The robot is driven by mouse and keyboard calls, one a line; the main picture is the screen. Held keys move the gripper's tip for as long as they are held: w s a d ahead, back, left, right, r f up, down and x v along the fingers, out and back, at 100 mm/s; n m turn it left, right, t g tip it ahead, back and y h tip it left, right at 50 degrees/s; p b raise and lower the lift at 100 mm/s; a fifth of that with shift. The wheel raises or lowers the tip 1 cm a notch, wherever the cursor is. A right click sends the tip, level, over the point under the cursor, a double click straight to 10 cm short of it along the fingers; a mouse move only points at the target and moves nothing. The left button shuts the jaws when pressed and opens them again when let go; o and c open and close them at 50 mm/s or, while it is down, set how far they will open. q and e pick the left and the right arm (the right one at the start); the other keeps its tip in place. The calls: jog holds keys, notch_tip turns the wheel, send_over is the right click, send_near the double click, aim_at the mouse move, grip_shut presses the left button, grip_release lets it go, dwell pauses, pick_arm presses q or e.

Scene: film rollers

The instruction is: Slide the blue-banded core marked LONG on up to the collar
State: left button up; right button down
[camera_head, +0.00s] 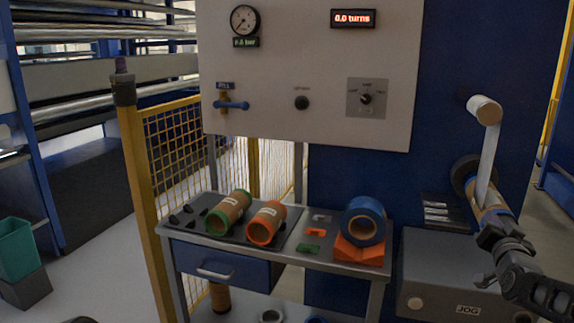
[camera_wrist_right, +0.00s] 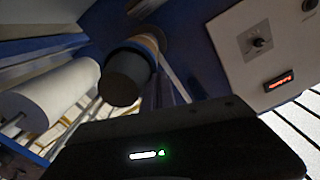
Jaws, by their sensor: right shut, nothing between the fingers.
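A tan core (camera_head: 492,215) sits around the shaft on the right of the head view, in front of a dark round collar or flange (camera_head: 461,172). My right gripper (camera_head: 508,246) is shut and empty, close to the near end of the core. My left gripper is not in view.
A green-banded core (camera_head: 229,212) and an orange-banded core (camera_head: 266,224) lie on a dark tray. A blue roll (camera_head: 364,221) rests on an orange cradle (camera_head: 358,251). A white web runs down from an upper roller (camera_head: 485,110). A grey JOG box (camera_head: 440,270) stands below the shaft.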

jog(key=shift+w+d, duration=0.1)
jog(key=shift+w, duration=0.15)
jog(key=shift+s, duration=0.1)
jog(key=a+b+v, duration=0.1)
jog(key=b+v, duration=0.3)
jog(key=v, duration=0.3)
jog(key=shift+s+r+b, duration=0.25)
jog(key=shift+r+b, duration=0.1)
